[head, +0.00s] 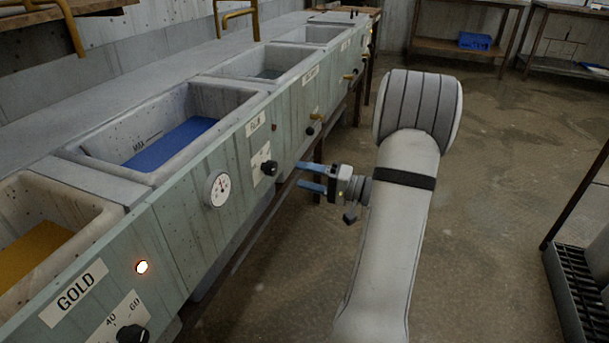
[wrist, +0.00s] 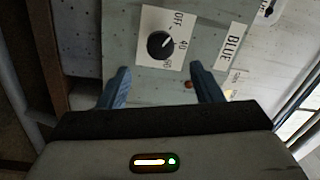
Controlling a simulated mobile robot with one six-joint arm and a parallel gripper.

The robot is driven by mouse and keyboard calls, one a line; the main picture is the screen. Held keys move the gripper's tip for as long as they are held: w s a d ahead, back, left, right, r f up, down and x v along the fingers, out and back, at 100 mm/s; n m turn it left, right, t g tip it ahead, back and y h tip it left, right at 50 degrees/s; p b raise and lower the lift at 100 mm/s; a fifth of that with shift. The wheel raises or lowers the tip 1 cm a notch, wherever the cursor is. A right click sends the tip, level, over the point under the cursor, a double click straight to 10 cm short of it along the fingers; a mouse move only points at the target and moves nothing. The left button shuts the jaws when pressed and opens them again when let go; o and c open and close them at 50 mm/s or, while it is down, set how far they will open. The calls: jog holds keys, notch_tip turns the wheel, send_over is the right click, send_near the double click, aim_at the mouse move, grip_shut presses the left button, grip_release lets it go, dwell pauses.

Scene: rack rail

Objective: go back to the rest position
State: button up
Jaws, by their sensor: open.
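My gripper (head: 298,177) is open and empty, with its two blue fingers pointing at the front panel of the tank row in the head view. It is just right of and slightly below the black knob (head: 268,168) on its white dial plate. In the wrist view my gripper (wrist: 160,71) has its fingers spread apart, with the knob (wrist: 160,45) beyond them, between and above the tips. The plate reads OFF, 40 and 60, and the knob's white mark points to the upper right. A BLUE label (wrist: 231,42) is on the panel to its right.
The blue tank (head: 102,168) holds blue liquid; a round gauge (head: 219,189) is on the panel below. The GOLD label (head: 73,292) is nearer, beside a lit lamp (head: 142,267). Open floor (head: 490,200) lies to the right, with a dark grated stand (head: 568,295) at the edge.

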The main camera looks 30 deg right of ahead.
jog(key=s+a+r+n+g+h+p, duration=0.1)
jog(key=s+a+r+g+p, duration=0.3)
jog(key=a+r+p, duration=0.25)
jog(key=s+a+r+n+g+p, duration=0.2)
jog(key=s+a+r+g+p, duration=0.15)
jog(key=a+r+p, duration=0.35)
jog(key=s+a+r+n+g+h+p, duration=0.1)
jog(key=s+a+r+g+p, duration=0.2)
jog(key=a+r+g+p, duration=0.4)
jog(key=s+r+n+t+h+p, duration=0.1)
jog(key=s+r+h+p, duration=0.3)
jog(key=r+p, duration=0.5)
jog(key=s+r+n+t+h+p, duration=0.1)
jog(key=s+r+t+h+p, duration=0.1)
jog(key=s+r+h+p, duration=0.3)
notch_tip(320, 180, up, 5)
jog(key=h+p, duration=0.1)
jog(key=p, duration=0.2)
jog(key=shift+s+a+r+n+p, duration=0.15)
jog(key=shift+s+a+n+p, duration=0.1)
jog(key=shift+a+n+p, duration=0.15)
